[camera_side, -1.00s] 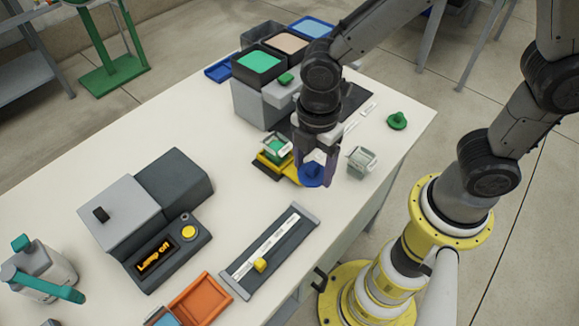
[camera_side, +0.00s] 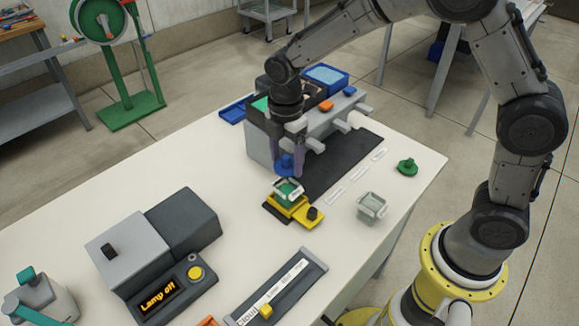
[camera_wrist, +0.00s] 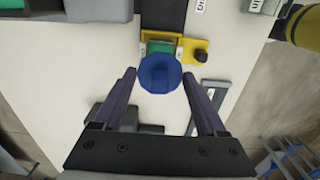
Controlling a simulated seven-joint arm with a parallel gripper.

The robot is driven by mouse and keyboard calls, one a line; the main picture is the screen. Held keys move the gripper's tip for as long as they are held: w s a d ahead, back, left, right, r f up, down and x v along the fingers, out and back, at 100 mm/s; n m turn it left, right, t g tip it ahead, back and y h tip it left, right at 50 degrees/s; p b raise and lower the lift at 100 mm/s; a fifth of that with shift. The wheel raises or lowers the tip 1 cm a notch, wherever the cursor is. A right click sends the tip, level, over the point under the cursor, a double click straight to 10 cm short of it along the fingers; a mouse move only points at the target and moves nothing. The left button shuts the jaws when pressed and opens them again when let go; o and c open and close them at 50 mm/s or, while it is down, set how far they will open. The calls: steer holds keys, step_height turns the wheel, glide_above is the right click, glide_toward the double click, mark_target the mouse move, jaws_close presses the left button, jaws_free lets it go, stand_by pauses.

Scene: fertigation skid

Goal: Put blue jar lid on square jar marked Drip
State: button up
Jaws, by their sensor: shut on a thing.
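The blue jar lid (camera_side: 286,165) is held between the fingers of my gripper (camera_side: 288,158), above the table. It also shows in the wrist view (camera_wrist: 160,74), between the two fingertips. A square jar (camera_side: 289,192) with green contents stands on a yellow stand just below the lid in the side view. A gap seems to separate lid and jar. In the wrist view the lid partly hides this green-filled jar (camera_wrist: 160,48). A second square jar (camera_side: 371,207), clear and pale, stands on the table to the right. I cannot read either jar's marking.
The yellow stand (camera_side: 309,219) has a black knob. A grey dispenser block with coloured bins (camera_side: 261,147) stands behind my gripper. A green lid (camera_side: 407,167) lies at the right. A lamp box (camera_side: 158,294) and a slider panel (camera_side: 280,286) stand in front.

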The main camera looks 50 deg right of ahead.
steer(key=shift+f, duration=2.6)
steer(key=o, duration=1.2)
steer(key=shift+o, duration=0.2)
steer(key=shift+r, duration=3.55)
